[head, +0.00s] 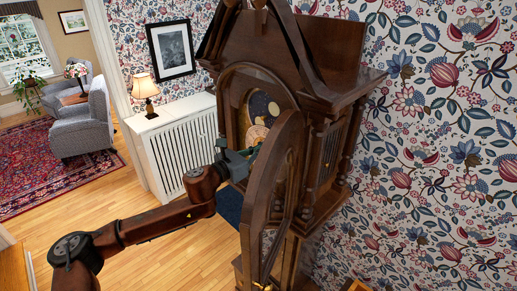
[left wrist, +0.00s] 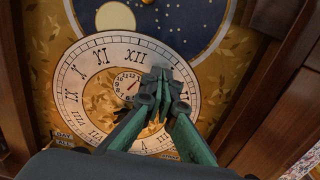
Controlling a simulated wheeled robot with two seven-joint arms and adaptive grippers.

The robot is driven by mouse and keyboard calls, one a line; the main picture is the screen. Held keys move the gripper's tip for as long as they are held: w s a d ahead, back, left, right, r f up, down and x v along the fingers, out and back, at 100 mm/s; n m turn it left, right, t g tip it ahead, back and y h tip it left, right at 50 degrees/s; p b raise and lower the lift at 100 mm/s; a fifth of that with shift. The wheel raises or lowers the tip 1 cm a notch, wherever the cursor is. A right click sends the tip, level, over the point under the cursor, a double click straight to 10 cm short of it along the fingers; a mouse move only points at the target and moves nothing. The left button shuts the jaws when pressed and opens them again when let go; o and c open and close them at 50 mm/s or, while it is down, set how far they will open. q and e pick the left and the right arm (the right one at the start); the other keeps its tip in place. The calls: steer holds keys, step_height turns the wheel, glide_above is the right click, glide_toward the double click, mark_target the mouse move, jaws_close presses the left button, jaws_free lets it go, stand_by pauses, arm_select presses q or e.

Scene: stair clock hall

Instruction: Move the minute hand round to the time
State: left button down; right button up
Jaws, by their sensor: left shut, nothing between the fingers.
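The tall wooden clock (head: 262,70) stands against the wall in the head view, its arched door (head: 268,190) swung open. Its round white dial (left wrist: 68,98) with black Roman numerals fills the middle of the left wrist view. A small numbered subdial (left wrist: 128,86) sits within it. My left gripper (left wrist: 162,76) is shut in front of the dial's right part, covering the numerals there. Nothing shows between its fingers. In the head view the same gripper (head: 253,150) reaches in behind the door's edge. I cannot make out the minute hand; a dark shape left of the fingers is unclear.
The open door stands close to the right of my left wrist in the head view. The hood's wooden frame borders the dial on both sides. A white radiator cover (head: 178,145) with a lamp (head: 146,92) stands behind.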

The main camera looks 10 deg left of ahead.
arm_select(q)
steer(key=shift+s+d+f, duration=0.15)
steer(key=shift+s+d, duration=0.05)
steer(key=shift+d, duration=0.1)
steer(key=shift+f, duration=0.1)
steer(key=shift+s+d+f, duration=0.3)
steer(key=shift+s+d, duration=0.1)
steer(key=shift+d, duration=0.05)
steer(key=shift+f, duration=0.1)
stand_by(0.4)
steer(key=shift+s+d+f+b, duration=0.3)
steer(key=shift+d+f, duration=0.05)
steer(key=shift+f, duration=0.1)
steer(key=shift+d+f, duration=0.1)
steer(key=shift+s+d+f, duration=0.25)
steer(key=shift+f, duration=0.2)
stand_by(0.3)
